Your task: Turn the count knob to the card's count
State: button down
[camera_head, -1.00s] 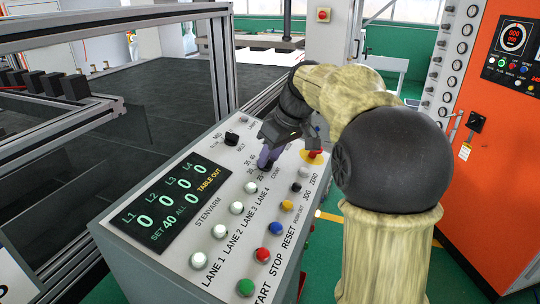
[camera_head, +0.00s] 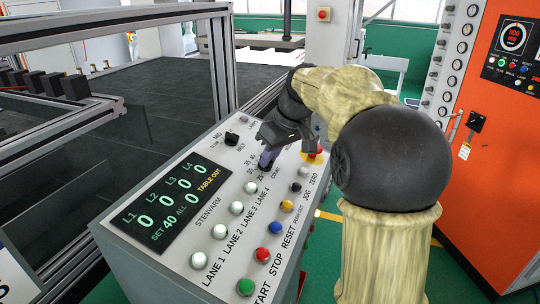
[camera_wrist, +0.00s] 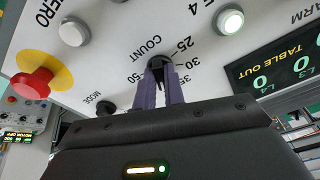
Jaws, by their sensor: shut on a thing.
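The count knob (camera_wrist: 160,62) is a small black knob on the white panel, with the word COUNT and the marks 25, 30, 35 and 50 around it in the wrist view. My gripper (camera_wrist: 162,80) has its purple fingers shut on the knob, one on each side. In the head view my gripper (camera_head: 267,157) reaches down to the panel and mostly hides the knob. Which mark the knob points to cannot be read directly. The dark display (camera_head: 165,203) reads SET 40, ALL 0, with 0 for each lane. I cannot make out a card with a count.
White lane buttons (camera_head: 236,208) and coloured start, stop and reset buttons stand on the panel near the knob. The black belt knob (camera_head: 231,138) is further back. A red stop button on yellow (camera_wrist: 34,82) and the mode knob (camera_wrist: 105,107) are close to my gripper.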

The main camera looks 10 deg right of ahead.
jog(key=m+p, duration=0.1)
jog(key=m, duration=0.3)
jog(key=shift+a+r+p, duration=0.1)
jog(key=shift+r+p, duration=0.1)
jog(key=shift+p, duration=0.15)
jog(key=shift+m+h+p, duration=0.4)
jog(key=shift+m+p, duration=0.3)
jog(key=shift+m, duration=0.9)
jog(key=shift+f, duration=0.1)
jog(key=c, duration=1.5)
grip_release()
jog(key=v, duration=1.7)
jog(key=shift+s, duration=0.2)
